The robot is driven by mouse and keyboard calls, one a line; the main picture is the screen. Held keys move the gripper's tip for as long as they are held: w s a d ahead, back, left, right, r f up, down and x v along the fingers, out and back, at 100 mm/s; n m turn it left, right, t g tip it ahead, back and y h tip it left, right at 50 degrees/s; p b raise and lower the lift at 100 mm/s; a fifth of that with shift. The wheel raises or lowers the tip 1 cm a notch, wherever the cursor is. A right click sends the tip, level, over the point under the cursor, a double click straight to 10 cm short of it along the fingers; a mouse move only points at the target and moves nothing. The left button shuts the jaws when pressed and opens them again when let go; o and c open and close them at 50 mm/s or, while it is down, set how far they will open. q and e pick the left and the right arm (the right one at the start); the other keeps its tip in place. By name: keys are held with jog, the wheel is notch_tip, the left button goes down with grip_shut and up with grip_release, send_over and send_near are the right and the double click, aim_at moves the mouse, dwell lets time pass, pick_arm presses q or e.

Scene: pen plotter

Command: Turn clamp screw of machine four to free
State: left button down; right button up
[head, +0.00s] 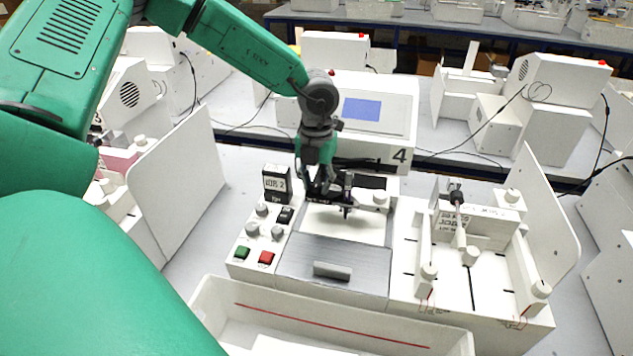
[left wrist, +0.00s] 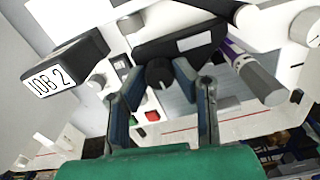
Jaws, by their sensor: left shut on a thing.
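Machine four (head: 413,100) carries a "4" on its front and stands in the middle of the head view. The clamp screw (left wrist: 159,72) is a dark round knob on the black pen carriage (left wrist: 190,42) in the left wrist view. My left gripper (head: 322,188) reaches down onto the carriage from above. In the left wrist view its two fingers (left wrist: 160,82) sit on either side of the knob, shut on it. A purple and white pen (left wrist: 236,60) with a grey end is at the carriage's right. In the head view the gripper hides the knob. My right gripper is not in view.
A black "JOB 2" display (head: 277,184) stands left of the carriage, above grey knobs and a green button (head: 242,252) and red button (head: 266,258). A white tray (head: 330,317) is in front. A white fixture (head: 480,225) stands on the right.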

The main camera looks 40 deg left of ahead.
aim_at(317, 182)
pick_arm(q)
jog(key=n, duration=0.4)
jog(key=shift+w+r+n, duration=0.2)
jog(key=shift+w+n, duration=0.05)
jog(key=shift+n, duration=2.35)
jog(key=c, duration=1.3)
grip_release()
jog(key=shift+a+f, duration=0.1)
jog(key=shift+f, duration=0.1)
notch_tip(317, 182, up, 12)
